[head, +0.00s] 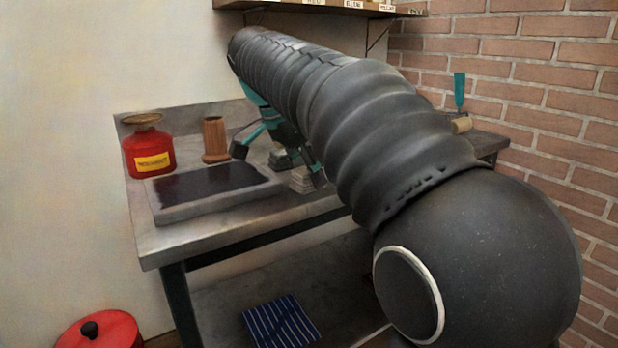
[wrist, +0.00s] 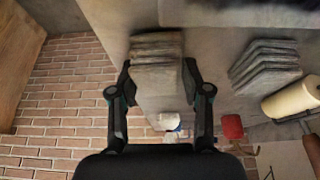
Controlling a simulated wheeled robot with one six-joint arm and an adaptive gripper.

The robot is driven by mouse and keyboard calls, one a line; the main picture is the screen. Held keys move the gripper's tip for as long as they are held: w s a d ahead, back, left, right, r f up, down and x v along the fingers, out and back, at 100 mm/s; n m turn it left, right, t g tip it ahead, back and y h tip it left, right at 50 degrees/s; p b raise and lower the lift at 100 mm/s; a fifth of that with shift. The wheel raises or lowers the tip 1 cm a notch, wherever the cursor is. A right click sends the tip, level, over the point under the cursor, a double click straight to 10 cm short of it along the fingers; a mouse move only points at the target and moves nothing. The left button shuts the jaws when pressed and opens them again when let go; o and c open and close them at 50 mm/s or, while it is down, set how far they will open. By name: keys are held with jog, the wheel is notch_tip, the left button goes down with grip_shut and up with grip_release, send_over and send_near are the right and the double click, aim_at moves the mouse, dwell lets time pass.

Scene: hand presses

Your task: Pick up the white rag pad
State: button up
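A layered, folded pale pad (wrist: 157,62) lies between the two fingers of my gripper (wrist: 158,82) in the wrist view, with a finger close to each side. I cannot tell whether the fingers touch it. A second, greyer folded pad (wrist: 266,68) lies to the right, outside the fingers. In the head view my gripper (head: 279,163) is low over the table, its fingers spread. A pale folded pad (head: 302,181) and a greyer pad (head: 285,157) show near them, partly covered by my arm and fingers. I cannot match the pads between views with certainty.
A dark ink slab (head: 208,180) lies on the table (head: 205,233), left of my gripper. A red can (head: 149,153) and a brown ribbed cylinder (head: 214,140) stand behind it. A shelf (head: 340,8) is above, and a brick wall (head: 530,90) is at right.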

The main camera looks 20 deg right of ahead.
jog(key=shift+c, duration=0.3)
jog(key=shift+r, duration=0.55)
jog(key=r, duration=0.2)
jog(key=r+p, duration=0.1)
jog(key=shift+s+d+r, duration=0.35)
jog(key=shift+d, duration=0.05)
jog(key=s+d+r, duration=0.4)
jog(key=d, duration=0.1)
jog(key=s+d+r, duration=0.2)
jog(key=s, duration=0.1)
jog(key=shift+s+d+r, duration=0.1)
jog(key=shift+d, duration=0.3)
